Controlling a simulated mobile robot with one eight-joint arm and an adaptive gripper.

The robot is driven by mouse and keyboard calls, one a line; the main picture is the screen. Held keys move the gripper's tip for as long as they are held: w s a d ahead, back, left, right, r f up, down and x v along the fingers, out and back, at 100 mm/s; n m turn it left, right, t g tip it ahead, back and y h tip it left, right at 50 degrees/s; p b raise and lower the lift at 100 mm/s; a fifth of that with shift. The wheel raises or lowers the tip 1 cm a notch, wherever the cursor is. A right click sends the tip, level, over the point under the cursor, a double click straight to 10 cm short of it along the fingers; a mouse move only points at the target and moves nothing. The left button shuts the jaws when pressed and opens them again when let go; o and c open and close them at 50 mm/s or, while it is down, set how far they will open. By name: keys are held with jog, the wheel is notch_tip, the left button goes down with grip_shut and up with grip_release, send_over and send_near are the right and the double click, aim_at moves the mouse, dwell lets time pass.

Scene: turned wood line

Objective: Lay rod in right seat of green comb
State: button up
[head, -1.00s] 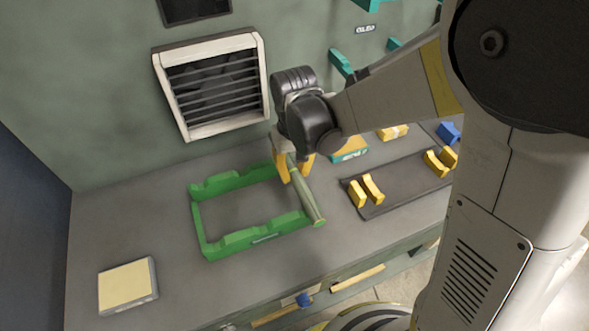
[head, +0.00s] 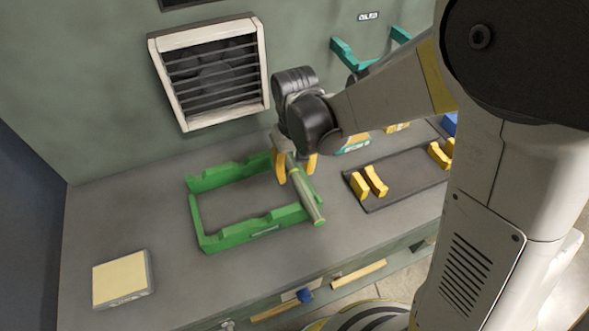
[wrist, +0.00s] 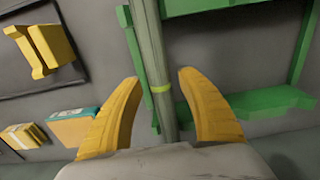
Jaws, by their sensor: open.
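The grey-green rod (head: 304,190) with yellow-green bands lies across the right end of the green comb (head: 207,242), its near end sticking out past the comb's front rail. In the wrist view the rod (wrist: 154,50) runs between my fingers, beside a green end piece of the comb (wrist: 137,60). It appears to lie in the right seats, but the contact is hidden. My gripper (head: 295,166) is open around the rod; the wrist view shows a gap on both sides between the fingers (wrist: 157,76) and the rod. The comb's left and middle notches are empty.
A dark tray (head: 405,190) with yellow supports (head: 375,181) lies to the right. A teal-and-yellow box (wrist: 75,127) sits behind it. A cream-topped block (head: 121,280) lies at the front left. A louvred vent (head: 211,75) is on the wall behind the comb.

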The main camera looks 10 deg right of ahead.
notch_tip(320, 180, up, 12)
jog(key=s+d+r+m+t, duration=0.2)
jog(key=s+d+m+t, duration=0.1)
jog(key=s+d+t, duration=0.4)
jog(key=shift+s+d+r+b, duration=0.15)
jog(key=shift+s+d+b, duration=0.15)
jog(key=shift+s+d, duration=2.2)
jog(key=shift+w+d, duration=0.7)
